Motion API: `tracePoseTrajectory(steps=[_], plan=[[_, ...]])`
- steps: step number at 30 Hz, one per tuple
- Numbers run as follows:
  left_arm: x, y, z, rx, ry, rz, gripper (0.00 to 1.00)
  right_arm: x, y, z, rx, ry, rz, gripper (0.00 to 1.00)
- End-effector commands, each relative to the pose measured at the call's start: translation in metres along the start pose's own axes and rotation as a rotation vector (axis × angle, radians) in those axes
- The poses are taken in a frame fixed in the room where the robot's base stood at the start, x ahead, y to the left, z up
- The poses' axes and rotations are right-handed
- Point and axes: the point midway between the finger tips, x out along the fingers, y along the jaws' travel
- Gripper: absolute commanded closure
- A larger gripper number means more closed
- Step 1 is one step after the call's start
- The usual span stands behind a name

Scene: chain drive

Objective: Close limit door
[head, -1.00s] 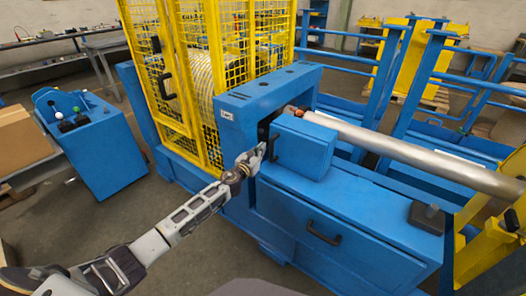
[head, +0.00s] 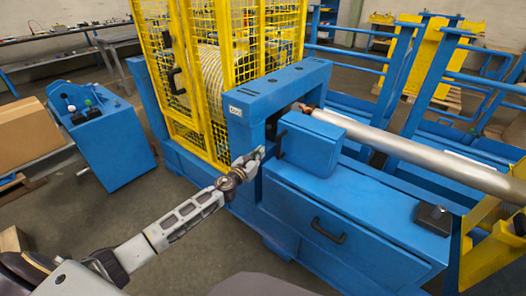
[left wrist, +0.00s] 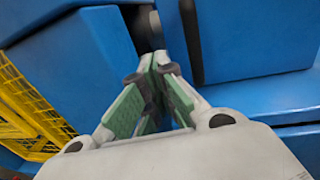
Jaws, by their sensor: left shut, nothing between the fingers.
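The blue box-shaped door (head: 312,143), which looks like the limit door, has a black upright handle (head: 280,145) on its left edge. It stands on the blue machine bench beside the blue arch; I cannot tell whether it is fully closed. My left gripper (head: 260,154) is shut and empty, just left of the handle, in front of the arch opening. In the left wrist view its fingertips (left wrist: 154,62) meet, with the blue door (left wrist: 255,35) to the right and the arch post (left wrist: 70,65) to the left. My right gripper is not in view.
The blue arch (head: 275,90) and yellow mesh cage (head: 225,70) stand behind and left. A long metal bar (head: 430,160) runs right from behind the door. A drawer handle (head: 327,230) sticks out below. Open floor lies left of the bench.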

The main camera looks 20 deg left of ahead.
Motion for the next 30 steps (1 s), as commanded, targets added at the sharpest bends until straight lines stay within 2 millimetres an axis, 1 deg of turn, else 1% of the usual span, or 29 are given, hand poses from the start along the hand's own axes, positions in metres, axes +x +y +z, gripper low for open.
tracePoseTrajectory(steps=[1,9,15,21,30], plan=[[-0.005,0.001,-0.001,0.000,0.002,0.000,1.00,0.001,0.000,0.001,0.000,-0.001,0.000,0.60],[-0.025,0.004,-0.001,0.001,0.002,0.000,1.00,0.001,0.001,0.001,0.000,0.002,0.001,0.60],[-0.036,0.005,-0.001,-0.001,0.001,0.000,1.00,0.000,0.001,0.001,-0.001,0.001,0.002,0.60],[-0.040,0.005,0.000,0.000,0.000,0.000,1.00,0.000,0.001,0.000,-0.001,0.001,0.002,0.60],[-0.041,0.005,0.000,0.000,0.000,0.000,1.00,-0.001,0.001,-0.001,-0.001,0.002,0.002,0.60]])
